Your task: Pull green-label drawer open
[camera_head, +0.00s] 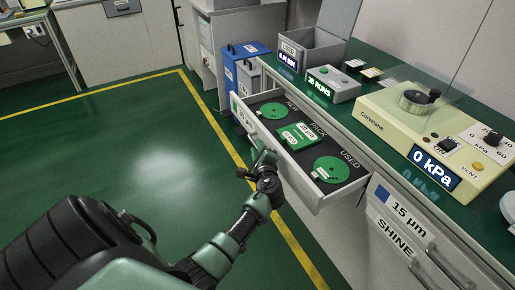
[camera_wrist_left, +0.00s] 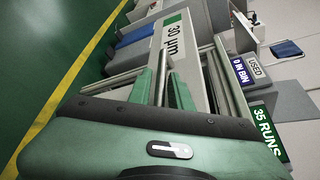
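The green-label drawer (camera_head: 316,200) stands pulled out from the cabinet in the head view. Its front (camera_wrist_left: 203,55) carries a green-marked "30 µm" label (camera_wrist_left: 173,38), seen close in the left wrist view. Inside lie two round green discs (camera_head: 272,111) (camera_head: 331,169) and a square green pack (camera_head: 297,135), by the words NEW, PACK and USED. My left gripper (camera_head: 266,160) is at the outside of the drawer front. In the left wrist view its green fingers (camera_wrist_left: 164,85) stand on either side of the grey handle bar and look closed on it. My right gripper is not in view.
Below and to the right is another drawer labelled "15 µm SHINE" (camera_head: 399,222). The green-topped counter holds a cream machine reading 0 kPa (camera_head: 398,125) and a grey "35 RUNS" box (camera_head: 345,88). Blue bins (camera_head: 240,52) stand beyond the drawer. The green floor to the left is clear.

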